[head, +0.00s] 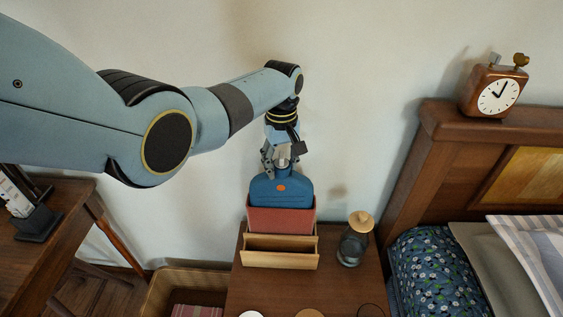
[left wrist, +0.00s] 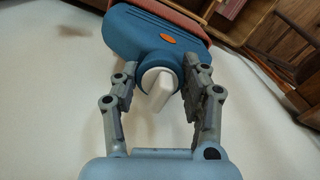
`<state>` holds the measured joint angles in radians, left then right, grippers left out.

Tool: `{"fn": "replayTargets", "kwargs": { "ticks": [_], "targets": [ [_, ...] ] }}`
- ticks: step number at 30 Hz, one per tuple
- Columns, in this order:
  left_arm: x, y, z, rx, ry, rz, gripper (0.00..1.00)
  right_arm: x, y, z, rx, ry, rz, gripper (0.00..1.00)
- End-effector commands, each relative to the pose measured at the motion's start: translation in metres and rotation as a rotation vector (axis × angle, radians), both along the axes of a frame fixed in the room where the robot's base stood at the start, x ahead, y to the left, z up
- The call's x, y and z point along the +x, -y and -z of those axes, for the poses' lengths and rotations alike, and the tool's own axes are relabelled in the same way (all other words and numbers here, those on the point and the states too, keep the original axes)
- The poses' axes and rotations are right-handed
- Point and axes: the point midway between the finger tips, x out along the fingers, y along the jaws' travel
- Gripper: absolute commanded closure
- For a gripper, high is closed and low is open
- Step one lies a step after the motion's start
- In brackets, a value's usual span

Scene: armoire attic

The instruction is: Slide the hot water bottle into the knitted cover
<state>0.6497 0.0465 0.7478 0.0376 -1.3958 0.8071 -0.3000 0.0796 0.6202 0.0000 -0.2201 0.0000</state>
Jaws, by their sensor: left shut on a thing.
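The hot water bottle (head: 281,190) is blue with an orange oval mark and a pale stopper at its top. It is upright, with its lower part hidden inside the red knitted cover (head: 281,219), which stands in a wooden holder (head: 281,251). My left gripper (head: 283,158) is above it, shut on the bottle's neck. In the left wrist view the bottle (left wrist: 144,35) shows between the fingers, with the cover's edge (left wrist: 185,17) beyond it. How deep the bottle sits in the cover is hidden. My right gripper is not in view.
A glass jar with a wooden lid (head: 355,240) stands right of the holder on the wooden nightstand (head: 338,285). Round items lie at its front edge. A bed with an alarm clock (head: 494,88) on its headboard is at right. A wooden desk (head: 60,240) is at left.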

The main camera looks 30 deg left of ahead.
Motion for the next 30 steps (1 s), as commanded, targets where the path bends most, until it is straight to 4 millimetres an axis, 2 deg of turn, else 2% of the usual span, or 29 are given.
{"fn": "replayTargets", "kwargs": {
  "ticks": [30],
  "targets": [
    [0.002,0.000,0.024,0.000,0.005,0.000,1.00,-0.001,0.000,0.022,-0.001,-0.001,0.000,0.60]
  ]
}}
